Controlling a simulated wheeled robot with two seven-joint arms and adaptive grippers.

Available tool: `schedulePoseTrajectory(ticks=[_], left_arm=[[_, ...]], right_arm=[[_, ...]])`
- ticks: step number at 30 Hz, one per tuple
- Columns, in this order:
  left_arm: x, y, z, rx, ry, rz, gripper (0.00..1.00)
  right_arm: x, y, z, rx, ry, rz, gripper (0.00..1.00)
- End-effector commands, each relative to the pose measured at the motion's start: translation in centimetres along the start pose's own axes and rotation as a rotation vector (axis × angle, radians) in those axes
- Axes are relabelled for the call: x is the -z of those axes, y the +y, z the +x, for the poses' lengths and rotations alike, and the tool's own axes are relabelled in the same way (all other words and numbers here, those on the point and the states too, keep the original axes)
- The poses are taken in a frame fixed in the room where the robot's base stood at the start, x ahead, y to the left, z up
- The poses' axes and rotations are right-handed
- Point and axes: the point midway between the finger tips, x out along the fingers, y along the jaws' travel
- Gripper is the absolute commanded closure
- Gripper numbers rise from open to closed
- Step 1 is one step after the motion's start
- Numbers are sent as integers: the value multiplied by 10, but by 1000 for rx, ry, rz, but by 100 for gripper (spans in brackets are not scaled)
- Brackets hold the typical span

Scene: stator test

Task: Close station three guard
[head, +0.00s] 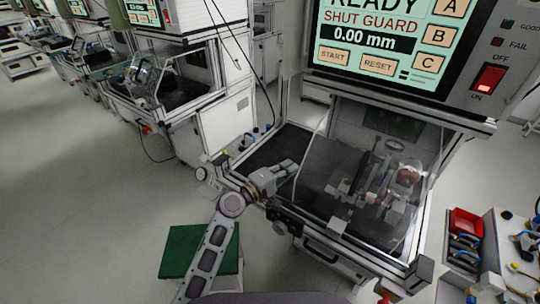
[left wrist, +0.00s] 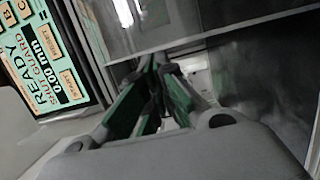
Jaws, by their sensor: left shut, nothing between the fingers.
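The station in front of me has a screen (head: 370,38) reading "READY", "SHUT GUARD" and "0.00 mm"; it also shows in the left wrist view (left wrist: 45,75). The guard (head: 325,165) is a clear panel in a metal frame, in front of a fixture (head: 375,190) with a reddish round part. I cannot tell exactly how far open it stands. My left gripper (head: 290,168) is shut and empty, at the guard's left side. In the left wrist view the green-padded fingers (left wrist: 158,68) are together near a clear panel's edge; contact is unclear. My right gripper is not in view.
A red bin (head: 466,222) and tools lie on a bench at the right. A green-topped stool (head: 190,250) stands beside my left arm. Another station (head: 165,75) is at the back left. The floor (head: 90,200) at the left is clear.

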Motion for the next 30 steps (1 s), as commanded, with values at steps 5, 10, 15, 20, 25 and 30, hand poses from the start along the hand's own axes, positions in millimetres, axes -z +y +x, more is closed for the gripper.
schedulePoseTrajectory(ticks=[5, 10, 15, 20, 25, 30], left_arm=[[-35, 2, 8, 0, -2, -3, 100], [-52, 2, 13, -1, -1, -1, 100], [-58, 1, 14, -1, -1, -2, 100], [-59, 0, 14, 0, -3, -2, 100], [-59, 0, 14, 0, -5, -2, 100], [-59, 0, 15, 1, -5, -2, 100]], right_arm=[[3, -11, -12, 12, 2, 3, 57], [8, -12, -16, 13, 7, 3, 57], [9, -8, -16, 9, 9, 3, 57], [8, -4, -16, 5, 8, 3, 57], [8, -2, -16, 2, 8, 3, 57], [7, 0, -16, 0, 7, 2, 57]])
